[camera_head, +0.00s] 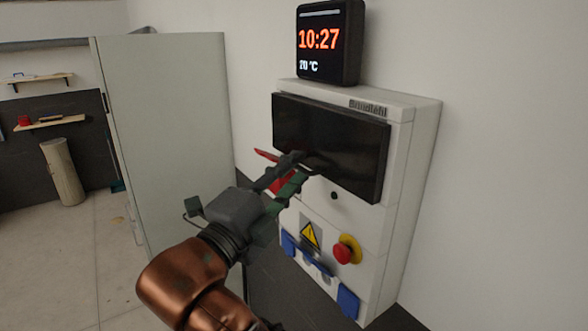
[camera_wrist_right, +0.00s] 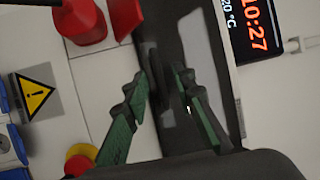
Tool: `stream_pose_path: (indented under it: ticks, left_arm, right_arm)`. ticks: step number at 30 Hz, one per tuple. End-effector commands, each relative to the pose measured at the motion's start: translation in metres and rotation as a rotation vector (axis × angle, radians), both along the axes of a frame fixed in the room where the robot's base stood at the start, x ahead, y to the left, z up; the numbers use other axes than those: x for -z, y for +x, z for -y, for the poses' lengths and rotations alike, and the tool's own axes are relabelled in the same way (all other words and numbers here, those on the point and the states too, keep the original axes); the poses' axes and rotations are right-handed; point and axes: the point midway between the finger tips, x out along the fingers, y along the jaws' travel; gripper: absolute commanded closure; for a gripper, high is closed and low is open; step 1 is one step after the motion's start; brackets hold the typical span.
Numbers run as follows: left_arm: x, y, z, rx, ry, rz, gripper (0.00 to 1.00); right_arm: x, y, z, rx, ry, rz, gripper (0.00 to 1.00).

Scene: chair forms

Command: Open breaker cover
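The breaker box (camera_head: 408,160) is a white wall-mounted box. Its dark, glossy breaker cover (camera_head: 330,130) lies across the upper front and looks closed. In the right wrist view the dark cover (camera_wrist_right: 190,30) runs behind my fingers. My right gripper (camera_head: 304,166) is at the cover's lower edge. In the right wrist view its green and grey fingers (camera_wrist_right: 161,74) stand apart, with a dark rounded part, perhaps the cover's handle, between them. I cannot tell whether the fingers touch it. My left gripper is out of view.
Below the cover are a red switch (camera_head: 280,182), partly hidden by my gripper, a yellow warning sign (camera_head: 310,236), a red emergency button (camera_head: 344,251) and blue sockets (camera_head: 348,302). A digital clock (camera_head: 329,42) sits above the box. A pale cabinet (camera_head: 170,130) stands at left.

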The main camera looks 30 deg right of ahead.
Motion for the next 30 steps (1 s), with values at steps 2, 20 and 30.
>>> stream_pose_path:
  ticks: [2,20,30]
  left_arm:
    - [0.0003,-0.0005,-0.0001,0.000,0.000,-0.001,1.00]
    - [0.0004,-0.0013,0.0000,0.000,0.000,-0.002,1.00]
    - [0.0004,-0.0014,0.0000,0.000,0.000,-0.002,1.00]
  right_arm:
    - [0.0004,0.0000,0.0001,0.000,0.000,0.000,0.76]
    - [0.0005,-0.0001,-0.0001,0.001,0.001,0.000,1.00]
    - [0.0007,0.0000,-0.0001,0.001,0.002,-0.001,1.00]
